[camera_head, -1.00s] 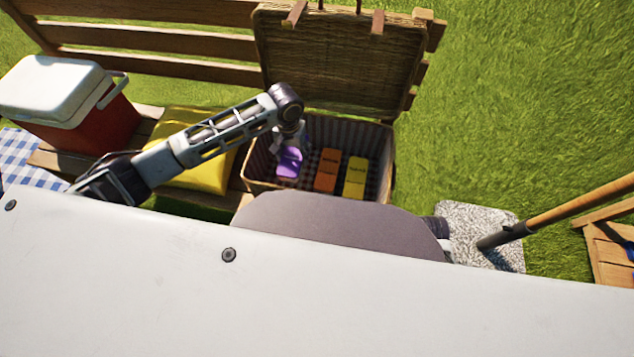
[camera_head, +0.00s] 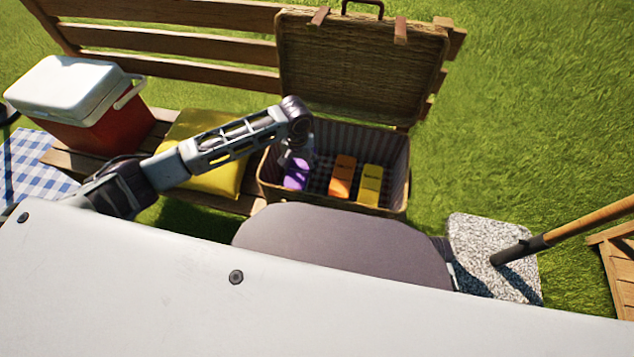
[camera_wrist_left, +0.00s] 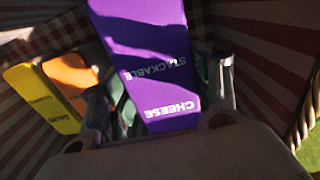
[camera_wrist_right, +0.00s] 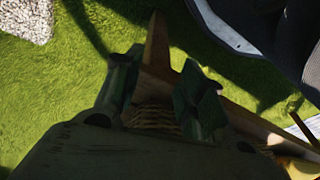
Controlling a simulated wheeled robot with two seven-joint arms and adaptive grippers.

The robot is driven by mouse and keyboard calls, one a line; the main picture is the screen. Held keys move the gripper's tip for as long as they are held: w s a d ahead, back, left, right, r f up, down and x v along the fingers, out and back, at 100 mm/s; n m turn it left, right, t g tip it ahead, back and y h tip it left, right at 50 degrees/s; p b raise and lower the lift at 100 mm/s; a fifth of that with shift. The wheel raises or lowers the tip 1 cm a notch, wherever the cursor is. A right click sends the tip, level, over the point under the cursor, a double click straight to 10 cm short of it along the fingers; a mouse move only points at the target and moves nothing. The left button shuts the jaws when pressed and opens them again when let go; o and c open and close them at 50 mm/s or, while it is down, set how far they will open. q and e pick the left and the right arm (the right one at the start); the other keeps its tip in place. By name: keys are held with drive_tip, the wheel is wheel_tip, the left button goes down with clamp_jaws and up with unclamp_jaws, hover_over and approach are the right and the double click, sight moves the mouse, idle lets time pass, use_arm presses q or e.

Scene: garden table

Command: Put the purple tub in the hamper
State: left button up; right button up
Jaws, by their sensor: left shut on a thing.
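The purple tub (camera_head: 296,174) is inside the open wicker hamper (camera_head: 400,190), at its left end. In the left wrist view the purple tub (camera_wrist_left: 150,60) stands between my finger pads, with the words "stackable" and "cheese" on it. My left gripper (camera_head: 298,157) reaches down into the hamper and is shut on the tub. Whether the tub touches the hamper floor is hard to tell. My right gripper (camera_wrist_right: 158,95) is open and empty over grass and wooden parts, in the right wrist view only.
An orange tub (camera_head: 342,177) and a yellow tub (camera_head: 369,185) stand in the hamper, right of the purple one. The raised lid (camera_head: 360,65) stands behind. A yellow cushion (camera_head: 205,150) and a red cooler (camera_head: 85,125) lie left on the bench. A wooden handle (camera_head: 585,222) is at right.

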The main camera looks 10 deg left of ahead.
sight(301, 175)
use_arm(q)
wheel_tip(301, 175, down, 5)
drive_tip(key=shift+r+b, duration=0.15)
drive_tip(key=shift+b, duration=0.65)
drive_tip(key=shift+f, duration=0.4)
use_arm(e)
drive_tip(key=shift+w+a+r+t, duration=0.1)
drive_tip(key=shift+a+r+t, duration=0.05)
drive_tip(key=shift+r, duration=0.55)
drive_tip(key=shift+w+a+r+t, duration=0.1)
drive_tip(key=shift+r+t, duration=0.05)
drive_tip(key=shift+r, duration=0.5)
use_arm(q)
drive_tip(key=shift+f+b, duration=0.35)
drive_tip(key=shift+f, duration=0.2)
wheel_tip(301, 175, down, 2)
drive_tip(key=shift+f+b, duration=0.2)
drive_tip(key=shift+b, duration=0.25)
drive_tip(key=shift+f, duration=0.1)
use_arm(e)
drive_tip(key=shift+a+r, duration=0.2)
drive_tip(key=shift+r, duration=0.85)
use_arm(q)
drive_tip(key=shift+f, duration=0.1)
